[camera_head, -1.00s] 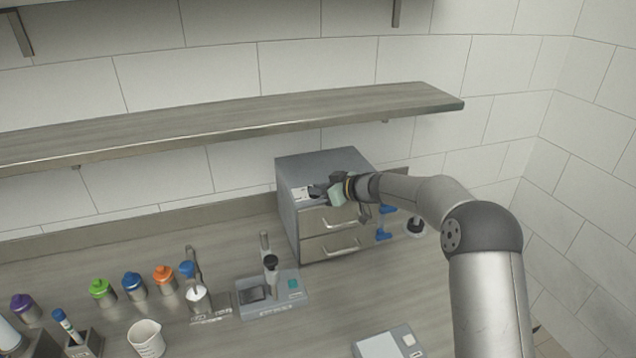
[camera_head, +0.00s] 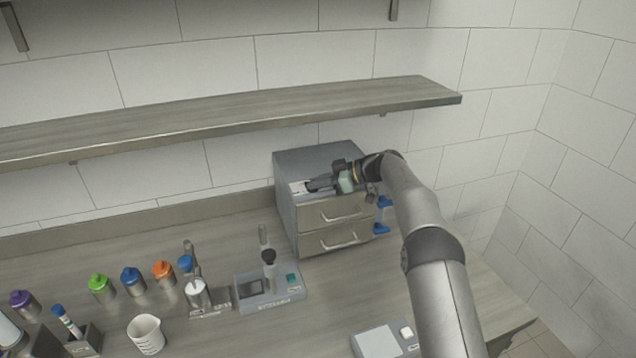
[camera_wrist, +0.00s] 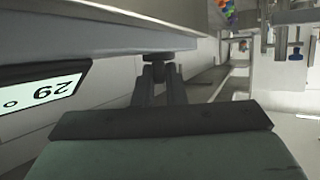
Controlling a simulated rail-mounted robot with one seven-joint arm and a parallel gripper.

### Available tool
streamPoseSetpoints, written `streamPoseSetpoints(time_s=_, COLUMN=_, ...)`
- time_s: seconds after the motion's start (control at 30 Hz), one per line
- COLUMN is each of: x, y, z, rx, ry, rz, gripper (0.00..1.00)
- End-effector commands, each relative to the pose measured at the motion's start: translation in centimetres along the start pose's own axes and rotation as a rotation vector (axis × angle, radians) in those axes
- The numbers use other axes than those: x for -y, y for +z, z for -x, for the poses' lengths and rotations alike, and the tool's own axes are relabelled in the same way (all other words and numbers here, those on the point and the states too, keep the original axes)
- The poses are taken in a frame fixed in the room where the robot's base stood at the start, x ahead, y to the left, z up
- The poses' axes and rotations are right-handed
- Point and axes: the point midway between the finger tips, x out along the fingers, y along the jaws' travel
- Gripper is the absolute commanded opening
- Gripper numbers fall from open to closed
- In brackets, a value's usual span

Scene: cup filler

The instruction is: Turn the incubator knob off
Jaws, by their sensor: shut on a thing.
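The incubator (camera_head: 284,205) is a grey box with two drawers on the bench in the head view. My gripper (camera_head: 310,186) is at the upper front of the box, above the drawers. In the wrist view its two fingers (camera_wrist: 160,88) are shut on a small dark knob (camera_wrist: 158,57) that sticks out from the grey front panel. A display reading 29 (camera_wrist: 40,93) is on the panel to the left of the knob. The knob is mostly hidden by my gripper in the head view, and its turned position cannot be told.
Two drawer handles (camera_head: 342,214) stick out below my gripper. A shelf (camera_head: 250,115) runs above the incubator.

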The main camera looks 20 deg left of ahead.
Motion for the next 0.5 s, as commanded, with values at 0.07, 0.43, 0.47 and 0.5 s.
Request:
streamPoseSetpoints(time_s=0.07, x=0.03, y=-0.08, z=-0.08, rx=-0.002, ry=-0.002, rz=0.0, gripper=0.0)
streamPoseSetpoints(time_s=0.43, x=0.03, y=-0.12, z=-0.08, rx=-0.003, ry=-0.001, rz=0.001, gripper=0.33)
streamPoseSetpoints(time_s=0.47, x=0.03, y=-0.11, z=-0.07, rx=-0.003, ry=-0.001, rz=0.001, gripper=0.33)
streamPoseSetpoints(time_s=0.5, x=0.02, y=-0.1, z=-0.06, rx=-0.002, ry=-0.001, rz=0.001, gripper=0.33)
